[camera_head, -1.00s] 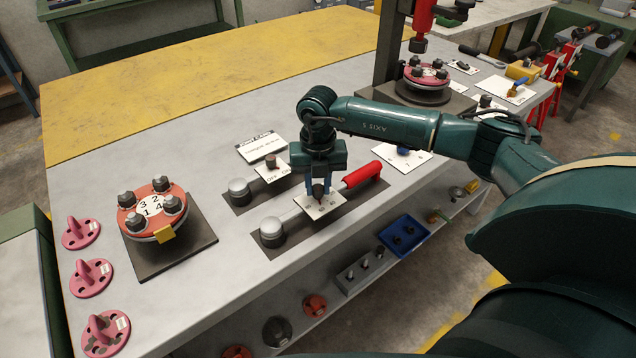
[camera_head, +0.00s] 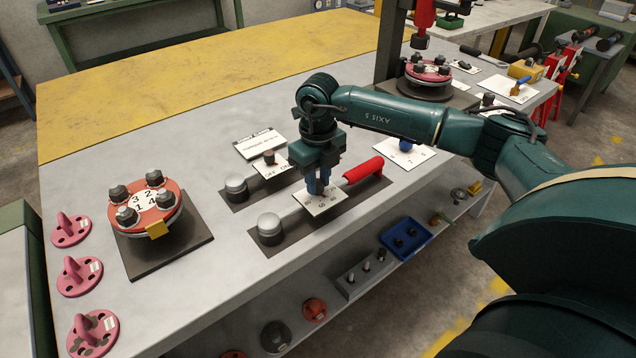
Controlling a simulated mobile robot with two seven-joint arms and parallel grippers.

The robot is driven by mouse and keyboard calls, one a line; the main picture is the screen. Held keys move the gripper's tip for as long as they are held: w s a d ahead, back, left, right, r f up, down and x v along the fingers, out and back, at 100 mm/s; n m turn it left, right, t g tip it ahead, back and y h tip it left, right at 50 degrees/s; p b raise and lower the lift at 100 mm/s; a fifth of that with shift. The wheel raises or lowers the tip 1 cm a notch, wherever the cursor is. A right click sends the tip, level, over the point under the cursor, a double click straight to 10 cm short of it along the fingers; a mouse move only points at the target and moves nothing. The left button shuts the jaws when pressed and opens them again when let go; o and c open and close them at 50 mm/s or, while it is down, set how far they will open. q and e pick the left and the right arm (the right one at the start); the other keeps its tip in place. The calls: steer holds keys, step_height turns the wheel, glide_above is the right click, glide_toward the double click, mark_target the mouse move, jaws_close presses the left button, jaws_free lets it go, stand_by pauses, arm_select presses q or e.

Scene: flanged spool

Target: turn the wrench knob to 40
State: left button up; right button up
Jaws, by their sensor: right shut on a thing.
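The wrench (camera_head: 365,170) lies on a dark mat on the grey bench, with a red handle at the right and a round silver head (camera_head: 270,227) at the left. A white dial plate (camera_head: 326,204) with small numbers sits at its middle. My right gripper (camera_head: 319,190) points down over this plate, its fingers shut around the wrench knob. The fingers hide the knob, and I cannot read where it points. My left gripper is not in view.
A second silver-headed tool (camera_head: 237,187) with an OFF/ON plate (camera_head: 272,167) lies just behind. A red flanged spool (camera_head: 148,203) with several bolts stands at the left. Pink pegged discs (camera_head: 80,276) line the left edge. A blue tray (camera_head: 406,238) sits on the shelf below.

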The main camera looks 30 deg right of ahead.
mark_target(318, 182)
steer(key=shift+n+b, duration=0.45)
steer(key=shift+n, duration=0.75)
steer(key=o, duration=1)
step_height(318, 182, up, 13)
steer(key=b, duration=0.1)
steer(key=shift+r, duration=0.15)
steer(key=shift+a, duration=0.1)
